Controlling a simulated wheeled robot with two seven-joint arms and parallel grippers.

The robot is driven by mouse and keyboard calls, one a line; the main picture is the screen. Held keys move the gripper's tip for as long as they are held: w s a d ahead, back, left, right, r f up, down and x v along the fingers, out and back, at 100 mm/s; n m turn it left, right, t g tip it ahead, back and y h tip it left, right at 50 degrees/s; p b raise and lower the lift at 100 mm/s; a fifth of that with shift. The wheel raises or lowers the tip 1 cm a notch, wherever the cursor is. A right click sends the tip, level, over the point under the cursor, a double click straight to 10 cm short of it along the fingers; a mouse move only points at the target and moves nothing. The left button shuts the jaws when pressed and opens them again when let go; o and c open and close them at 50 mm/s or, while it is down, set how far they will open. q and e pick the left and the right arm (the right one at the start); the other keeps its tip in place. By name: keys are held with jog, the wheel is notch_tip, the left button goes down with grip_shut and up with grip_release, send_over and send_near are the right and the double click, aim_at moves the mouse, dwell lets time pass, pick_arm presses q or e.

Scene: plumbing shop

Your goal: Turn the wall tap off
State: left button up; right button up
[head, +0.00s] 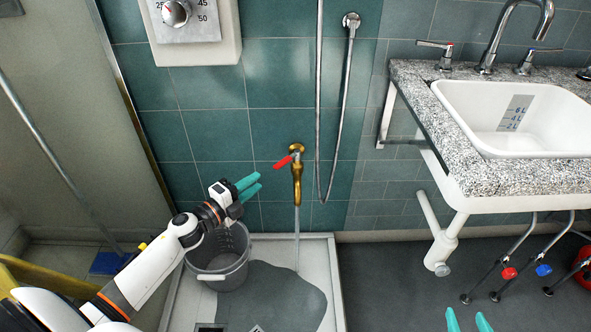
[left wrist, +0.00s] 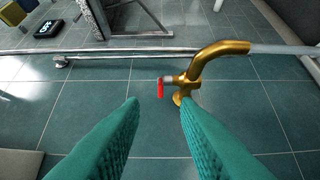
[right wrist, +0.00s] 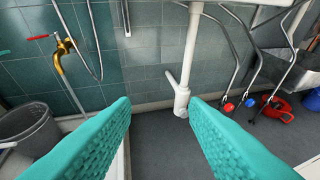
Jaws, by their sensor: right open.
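The brass wall tap (head: 297,180) is fixed to the green tiles, with a red lever handle (head: 283,162) reaching out to the left. Water (head: 297,238) runs from its spout down to a puddle in the shower tray. In the left wrist view the tap (left wrist: 207,58) and red handle (left wrist: 160,88) lie just beyond my fingertips. My left gripper (head: 254,186) is open and empty, to the left of the tap and a little lower than the handle in the head view. My right gripper (head: 468,322) is open and empty at the bottom right, far from the tap.
A grey bucket (head: 222,275) stands in the shower tray (head: 335,290) below my left gripper. A shower hose (head: 345,110) hangs right of the tap. A sink counter (head: 470,170) with pipes and foot pedals is at right; a control box (head: 195,40) is above.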

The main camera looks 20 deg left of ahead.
aim_at(282, 162)
pick_arm(q)
jog(key=b+x, duration=0.1)
jog(key=x, duration=0.9)
jog(key=shift+w, duration=0.35)
jog(key=shift+w+d, duration=0.15)
jog(key=shift+w, duration=0.25)
pick_arm(e)
notch_tip(282, 162, up, 6)
jog(key=w+a+t+y, duration=0.1)
jog(key=w+t, duration=0.1)
jog(key=t, duration=0.2)
jog(key=shift+a+f, duration=0.2)
jog(key=shift+a, duration=0.05)
jog(key=shift+w, duration=0.1)
pick_arm(q)
grip_shut()
